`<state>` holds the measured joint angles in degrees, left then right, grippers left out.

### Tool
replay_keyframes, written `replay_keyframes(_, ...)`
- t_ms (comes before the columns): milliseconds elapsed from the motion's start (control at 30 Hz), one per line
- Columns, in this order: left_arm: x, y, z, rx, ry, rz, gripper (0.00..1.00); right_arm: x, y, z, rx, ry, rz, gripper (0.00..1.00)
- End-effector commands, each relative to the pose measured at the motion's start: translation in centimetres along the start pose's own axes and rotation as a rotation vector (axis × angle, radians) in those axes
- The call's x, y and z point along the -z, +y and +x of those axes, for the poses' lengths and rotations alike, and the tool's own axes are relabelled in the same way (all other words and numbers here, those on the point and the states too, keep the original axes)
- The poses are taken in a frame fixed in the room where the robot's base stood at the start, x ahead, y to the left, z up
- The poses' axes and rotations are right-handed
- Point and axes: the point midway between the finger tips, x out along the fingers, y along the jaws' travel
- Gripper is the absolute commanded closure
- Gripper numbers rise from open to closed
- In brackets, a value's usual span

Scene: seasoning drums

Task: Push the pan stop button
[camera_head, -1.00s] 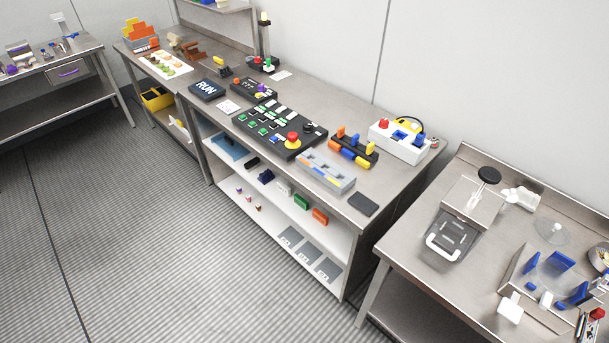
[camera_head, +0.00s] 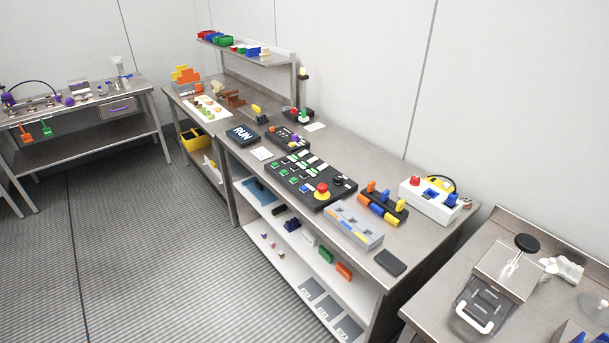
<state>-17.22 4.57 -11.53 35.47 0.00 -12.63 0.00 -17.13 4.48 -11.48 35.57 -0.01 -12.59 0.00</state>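A black control panel (camera_head: 310,179) lies on the middle steel table. It carries rows of green, white and dark buttons, a black knob and a large red mushroom button on a yellow base (camera_head: 322,190). Which button is the pan stop cannot be read at this size. A smaller black box (camera_head: 288,138) with coloured buttons sits behind it, beside a dark display reading RUN (camera_head: 242,134). A white box with a red button and blue parts (camera_head: 430,198) stands to the right. Neither of my grippers shows in this view.
A grey tray (camera_head: 353,226) and a rack with orange and blue handles (camera_head: 384,203) flank the panel on the right. A shelf unit (camera_head: 250,58) rises at the back. Another steel table (camera_head: 483,270) stands at the right. Floor (camera_head: 170,250) in front is clear.

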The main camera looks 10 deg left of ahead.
Motion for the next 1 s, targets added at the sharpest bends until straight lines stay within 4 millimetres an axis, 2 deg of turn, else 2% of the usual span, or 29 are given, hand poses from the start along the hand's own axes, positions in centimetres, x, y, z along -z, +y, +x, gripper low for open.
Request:
replay_keyframes(67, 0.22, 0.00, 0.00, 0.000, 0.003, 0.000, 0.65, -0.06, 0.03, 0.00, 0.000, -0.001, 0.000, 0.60)
replay_keyframes(567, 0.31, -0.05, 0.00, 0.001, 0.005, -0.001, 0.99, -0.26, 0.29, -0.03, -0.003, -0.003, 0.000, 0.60)
replay_keyframes(1000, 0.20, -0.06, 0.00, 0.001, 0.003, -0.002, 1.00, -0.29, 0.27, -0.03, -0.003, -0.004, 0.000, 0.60)
